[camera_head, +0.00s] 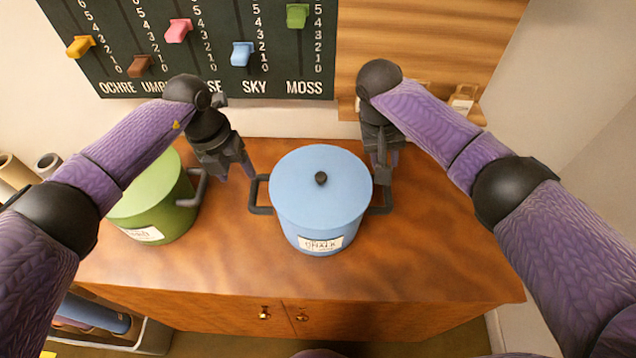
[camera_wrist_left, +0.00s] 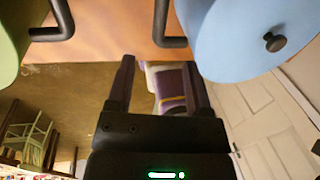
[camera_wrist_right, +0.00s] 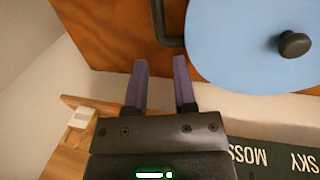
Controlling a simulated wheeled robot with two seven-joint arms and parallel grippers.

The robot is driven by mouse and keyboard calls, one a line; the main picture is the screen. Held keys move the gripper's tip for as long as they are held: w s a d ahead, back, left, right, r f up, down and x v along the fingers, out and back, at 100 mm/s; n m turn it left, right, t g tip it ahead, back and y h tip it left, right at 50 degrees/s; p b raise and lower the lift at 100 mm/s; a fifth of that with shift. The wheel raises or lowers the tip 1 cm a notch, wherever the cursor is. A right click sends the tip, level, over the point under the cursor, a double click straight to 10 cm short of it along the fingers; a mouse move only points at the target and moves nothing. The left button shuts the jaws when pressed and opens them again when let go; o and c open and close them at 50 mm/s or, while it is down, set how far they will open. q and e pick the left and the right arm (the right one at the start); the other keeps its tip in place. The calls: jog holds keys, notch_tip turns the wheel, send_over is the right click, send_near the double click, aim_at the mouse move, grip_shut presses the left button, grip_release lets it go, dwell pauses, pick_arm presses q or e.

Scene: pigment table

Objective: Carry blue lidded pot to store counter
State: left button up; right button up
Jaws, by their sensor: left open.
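The blue lidded pot (camera_head: 318,190) stands upright on the wooden counter, with a black lid knob, a dark handle on each side and a label reading CHALK. It shows in the left wrist view (camera_wrist_left: 225,40) and right wrist view (camera_wrist_right: 245,45). My left gripper (camera_head: 237,172) is open and empty, just left of and behind the left handle (camera_wrist_left: 165,30). My right gripper (camera_head: 383,172) is near the right handle (camera_head: 383,203); in the right wrist view its fingers (camera_wrist_right: 161,75) are apart, with the handle (camera_wrist_right: 160,25) just beyond their tips.
A green lidded pot (camera_head: 160,205) stands left of the blue pot, close to my left gripper. A dark slider board (camera_head: 222,75) is on the wall behind. A wooden shelf (camera_head: 440,106) is at back right. The counter (camera_head: 430,255) is clear at right and front.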

aim_at(251, 196)
pick_arm(q)
jog(key=f, duration=0.2)
jog(key=d+f, duration=0.1)
jog(key=f, duration=0.5)
jog(key=shift+d+f, duration=0.25)
jog(key=shift+d, duration=0.05)
pick_arm(e)
jog(key=x, duration=0.8)
jog(key=shift+d+f, duration=0.1)
jog(key=shift+f, duration=0.25)
pick_arm(q)
jog(key=shift+s+d+f, duration=0.1)
jog(key=shift+f, duration=0.5)
pick_arm(e)
jog(key=shift+d+f, duration=0.15)
jog(key=shift+f, duration=0.4)
pick_arm(q)
jog(key=c, duration=0.5)
pick_arm(e)
grip_shut()
pick_arm(q)
grip_shut()
jog(key=shift+r, duration=0.1)
pick_arm(e)
jog(key=shift+r, duration=0.1)
